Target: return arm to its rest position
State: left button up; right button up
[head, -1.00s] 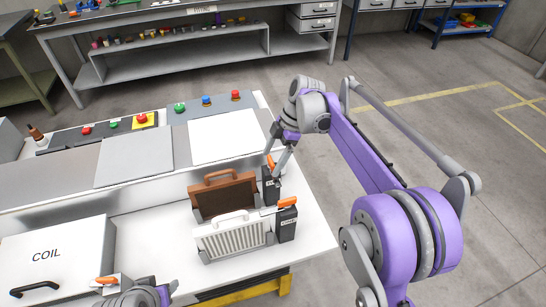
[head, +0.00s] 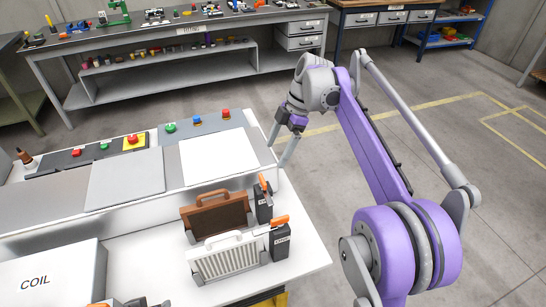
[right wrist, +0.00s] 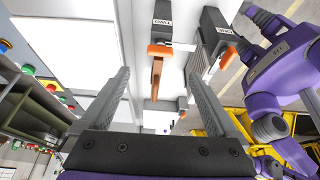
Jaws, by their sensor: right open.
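My right gripper (head: 281,148) is open and empty, raised beyond the right edge of the white bench. Its two fingers are spread apart in the right wrist view (right wrist: 158,78), with nothing between them. The brown panel (head: 220,216) with a handle stands upright on the bench, apart from the gripper. The white ribbed panel (head: 225,262) stands in front of it. Black blocks with orange levers stand at their right ends, one by the brown panel (head: 263,203) and one by the white panel (head: 280,243).
The box marked COIL (head: 52,272) sits at the bench's left. A button panel (head: 105,148) and a grey plate (head: 127,178) lie behind. A workbench (head: 190,28) with small parts stands at the back. The floor (head: 455,160) to the right is clear.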

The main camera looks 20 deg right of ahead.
jog(key=shift+r, duration=0.15)
dwell(0.3)
jog(key=s+f+m+t+h, duration=0.1)
jog(key=s+f+m+t, duration=0.1)
jog(key=s+f+m, duration=0.3)
jog(key=s+a+f+m+t+h, duration=0.1)
jog(key=s+f+m, duration=0.4)
jog(key=s, duration=0.7)
jog(key=s+a+f+m+t+h, duration=0.1)
jog(key=s+f+m+t+h, duration=0.1)
jog(key=s+f+m, duration=0.3)
jog(key=s+m+t, duration=0.1)
jog(key=s+m, duration=0.2)
jog(key=s, duration=0.1)
jog(key=shift+m, duration=0.3)
